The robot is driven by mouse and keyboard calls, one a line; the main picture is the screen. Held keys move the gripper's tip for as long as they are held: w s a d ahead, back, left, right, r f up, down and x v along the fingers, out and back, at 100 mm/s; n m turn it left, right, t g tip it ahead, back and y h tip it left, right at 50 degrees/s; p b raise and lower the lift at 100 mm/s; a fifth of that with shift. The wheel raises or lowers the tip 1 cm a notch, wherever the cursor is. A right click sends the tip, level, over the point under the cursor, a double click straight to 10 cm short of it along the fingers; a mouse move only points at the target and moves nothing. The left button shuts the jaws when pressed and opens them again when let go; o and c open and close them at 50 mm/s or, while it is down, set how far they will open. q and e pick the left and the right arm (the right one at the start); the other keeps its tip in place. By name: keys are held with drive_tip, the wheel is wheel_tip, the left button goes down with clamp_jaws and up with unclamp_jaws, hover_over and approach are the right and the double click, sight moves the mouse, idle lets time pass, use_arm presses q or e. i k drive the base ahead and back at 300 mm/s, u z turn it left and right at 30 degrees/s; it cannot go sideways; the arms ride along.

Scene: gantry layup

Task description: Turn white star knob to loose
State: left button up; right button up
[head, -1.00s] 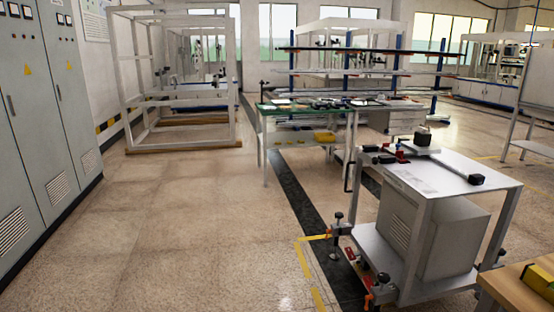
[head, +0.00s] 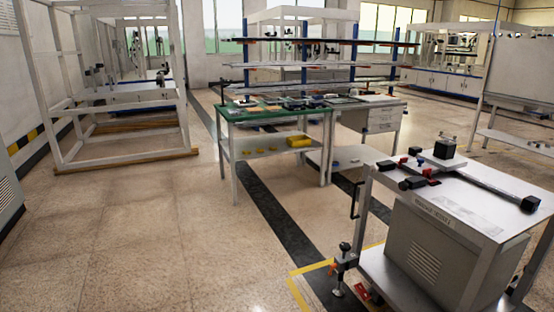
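A white star knob cannot be made out at this distance. A grey-white cart (head: 468,222) stands at the right, with a small gantry fixture on its top. The fixture has a dark rail (head: 490,181), a black block (head: 444,147) on a light plate, and small red and blue parts (head: 420,165). The fixture's details are too small to tell. Neither of my grippers is in view.
A green-topped table (head: 240,112) with tools stands beyond the cart, and a white frame (head: 185,80) stands at the left. A levelling foot (head: 338,290) sticks out at the cart's near left corner. The floor at left and centre is clear.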

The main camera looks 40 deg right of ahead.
sight(374, 169)
drive_tip(key=z, duration=0.05)
drive_tip(key=i, duration=2.4)
drive_tip(key=z, duration=0.85)
drive_tip(key=i, duration=1.55)
drive_tip(key=z, duration=1.4)
